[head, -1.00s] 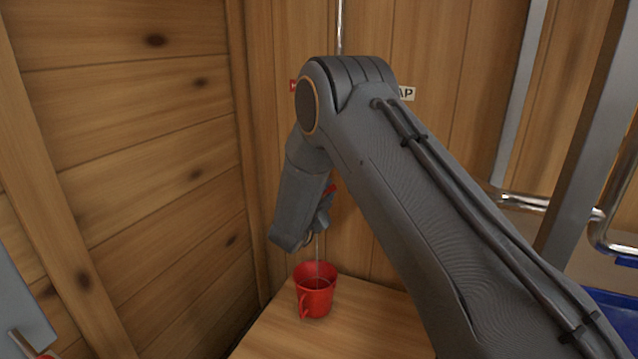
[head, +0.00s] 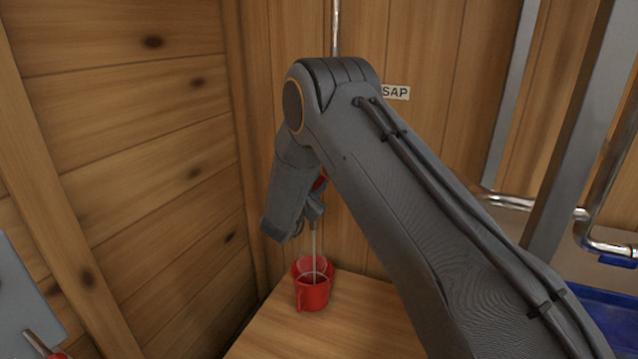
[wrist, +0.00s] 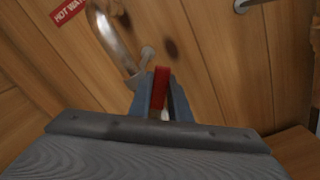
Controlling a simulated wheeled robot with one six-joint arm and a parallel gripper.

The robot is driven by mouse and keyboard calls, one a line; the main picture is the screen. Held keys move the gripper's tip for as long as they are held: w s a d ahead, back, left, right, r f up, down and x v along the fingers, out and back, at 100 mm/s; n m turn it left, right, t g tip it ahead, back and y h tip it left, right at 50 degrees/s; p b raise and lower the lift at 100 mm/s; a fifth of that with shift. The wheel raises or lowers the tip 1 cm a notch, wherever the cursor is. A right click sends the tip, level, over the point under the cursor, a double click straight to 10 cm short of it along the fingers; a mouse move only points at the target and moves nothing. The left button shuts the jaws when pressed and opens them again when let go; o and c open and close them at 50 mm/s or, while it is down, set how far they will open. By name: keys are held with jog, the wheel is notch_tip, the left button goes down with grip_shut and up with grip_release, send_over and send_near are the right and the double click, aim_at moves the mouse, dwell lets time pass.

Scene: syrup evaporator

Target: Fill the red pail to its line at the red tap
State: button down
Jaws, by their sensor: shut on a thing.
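The red pail (head: 313,294) stands upright on a wooden bench top in the head view, with a thin pale arc at its mouth. A pale stream (head: 314,243) runs down into it from under my gripper. The level inside and the fill line cannot be made out. My gripper (wrist: 160,92) is shut on the red tap's lever (wrist: 161,86), which shows between the fingers in the wrist view. The tap's curved metal pipe (wrist: 118,45) rises beside it. In the head view my arm hides most of the tap.
A "HOT WATER" label (wrist: 68,11) is on the plank wall by the pipe. A "SAP" sign (head: 396,92) is on the back wall. A metal frame (head: 575,140) and blue trays (head: 600,310) stand at right. The bench (head: 362,318) is bare right of the pail.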

jog(key=c, duration=1.6)
grip_release()
jog(key=shift+c, duration=0.2)
jog(key=b+v, duration=0.1)
jog(key=v, duration=0.7)
